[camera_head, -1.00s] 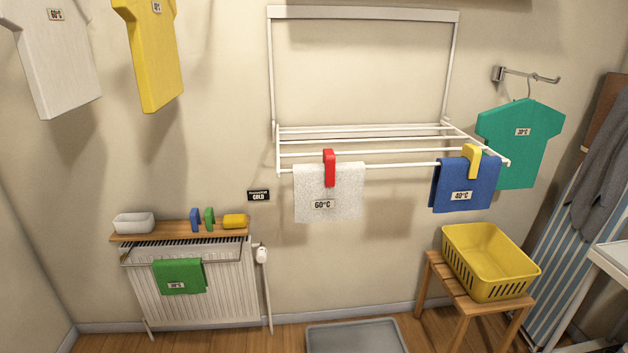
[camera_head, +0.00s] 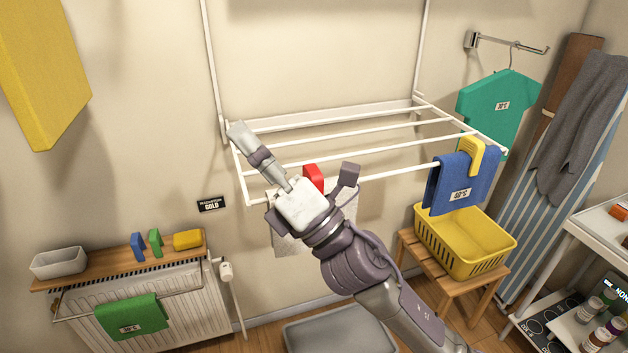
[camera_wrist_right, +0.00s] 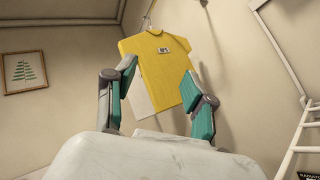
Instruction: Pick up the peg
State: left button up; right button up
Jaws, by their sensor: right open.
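A red peg (camera_head: 314,175) clips the white cloth (camera_head: 286,240) on the front bar of the drying rack; my right arm hides part of both. A yellow peg (camera_head: 472,156) clips the blue cloth (camera_head: 460,183) at the rack's right end. A blue peg (camera_head: 138,246) and a green peg (camera_head: 155,242) stand on the wooden shelf at left. My right gripper (camera_head: 246,142) is in front of the rack, up and left of the red peg. In the wrist view the right gripper (camera_wrist_right: 160,80) is open with nothing between its fingers. My left gripper is not in view.
The white drying rack (camera_head: 335,150) has several bars close to my right gripper. A yellow basket (camera_head: 462,255) sits on a wooden stool at right. The shelf (camera_head: 95,268) is above the radiator (camera_head: 190,310). A yellow shirt (camera_wrist_right: 160,62) hangs beyond the fingers.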

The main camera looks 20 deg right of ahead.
jog(key=s+a+r+n+g+y, duration=0.35)
jog(key=a+n+g+y, duration=0.3)
jog(key=n+g, duration=0.8)
jog(key=n+t+h, duration=0.1)
jog(key=n+h, duration=2.2)
jog(key=h, duration=0.1)
send_near(313, 170)
jog(key=p+x, duration=0.1)
jog(key=x, duration=0.3)
jog(key=shift+w+d, duration=0.15)
jog(key=shift+w, duration=0.15)
jog(key=shift+w+f+p, duration=0.2)
jog(key=shift+f+p, duration=0.15)
jog(key=shift+f, duration=0.1)
jog(key=shift+w+f+p, duration=0.1)
jog(key=shift+f+p, duration=0.2)
jog(key=shift+f, duration=0.05)
jog(key=p+x, duration=0.1)
jog(key=x, duration=0.2)
jog(key=shift+f+p, duration=0.3)
jog(key=shift+w+f, duration=0.25)
jog(key=shift+f, duration=0.15)
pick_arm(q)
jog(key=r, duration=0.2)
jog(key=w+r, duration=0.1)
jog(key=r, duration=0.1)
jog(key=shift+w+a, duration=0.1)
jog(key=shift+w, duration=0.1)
pick_arm(e)
jog(key=c, duration=0.9)
